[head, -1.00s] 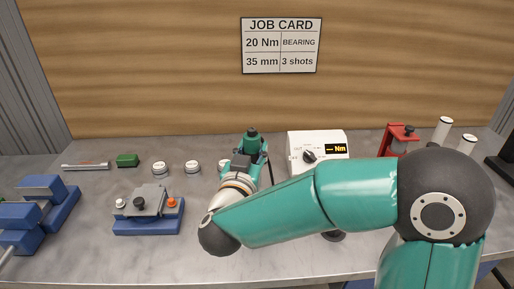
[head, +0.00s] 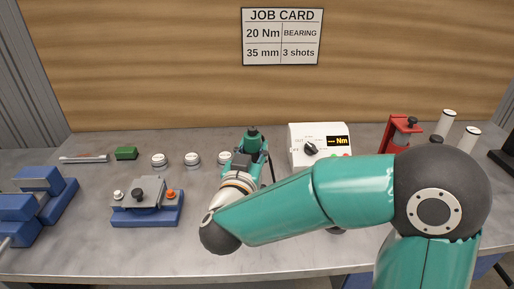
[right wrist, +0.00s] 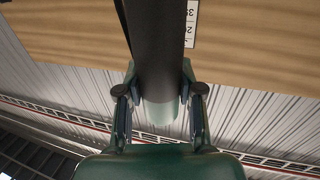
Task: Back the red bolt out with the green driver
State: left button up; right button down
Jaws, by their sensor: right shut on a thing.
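My right gripper (head: 246,160) is shut on the green driver (head: 252,138), held upright over the middle of the bench. The right wrist view shows the gripper's two fingers (right wrist: 160,92) on either side of the driver's dark body (right wrist: 157,45). The driver's lower end is hidden behind my right arm. An orange-red bolt head (head: 171,194) sits on the right of a grey plate in a blue fixture (head: 148,219), left of the gripper and apart from it. A white head (head: 118,195) and a dark knob (head: 139,197) are on the same fixture.
A white Nm meter box (head: 319,146) stands behind my right arm. Several white round pieces (head: 193,159), a green block (head: 126,153) and a metal bar (head: 84,158) lie at the back left. Blue blocks (head: 40,180) stand far left, a red stand (head: 402,136) back right. Bench in front of the fixture is clear.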

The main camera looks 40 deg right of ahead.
jog(key=shift+f, duration=0.35)
dwell(1.0)
jog(key=shift+r, duration=0.25)
dwell(5.7)
